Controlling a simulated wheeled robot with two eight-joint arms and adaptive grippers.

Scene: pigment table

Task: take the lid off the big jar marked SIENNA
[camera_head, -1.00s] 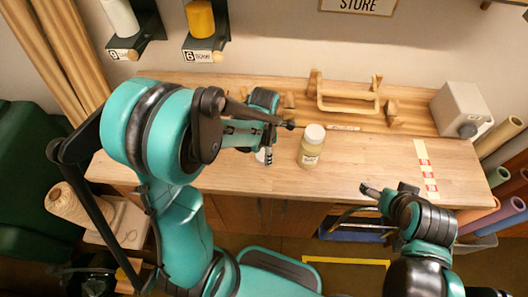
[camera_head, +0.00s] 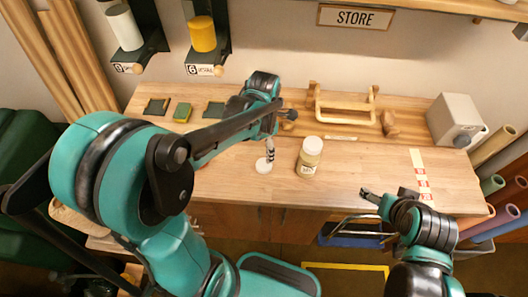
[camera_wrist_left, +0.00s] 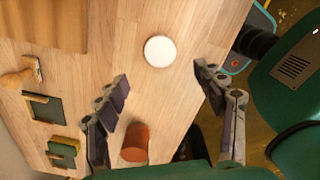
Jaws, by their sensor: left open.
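A big jar (camera_head: 308,160) with pale contents and a white lid (camera_head: 312,145) stands upright on the workbench in the head view. Its label is too small to read. A separate white disc (camera_head: 264,166) lies flat on the bench to the left of the jar; it also shows in the left wrist view (camera_wrist_left: 160,51). My left gripper (camera_head: 270,150) points down close above the disc. In the wrist view its fingers (camera_wrist_left: 160,80) are spread with nothing between them. My right gripper (camera_head: 370,194) is near the bench's front edge, right of the jar; its opening is unclear.
A wooden rack (camera_head: 345,105) stands behind the jar and a grey box (camera_head: 456,120) at the back right. A terracotta cup (camera_wrist_left: 135,142) shows near the bench edge in the wrist view. A green-yellow sponge (camera_head: 182,112) lies between dark pads.

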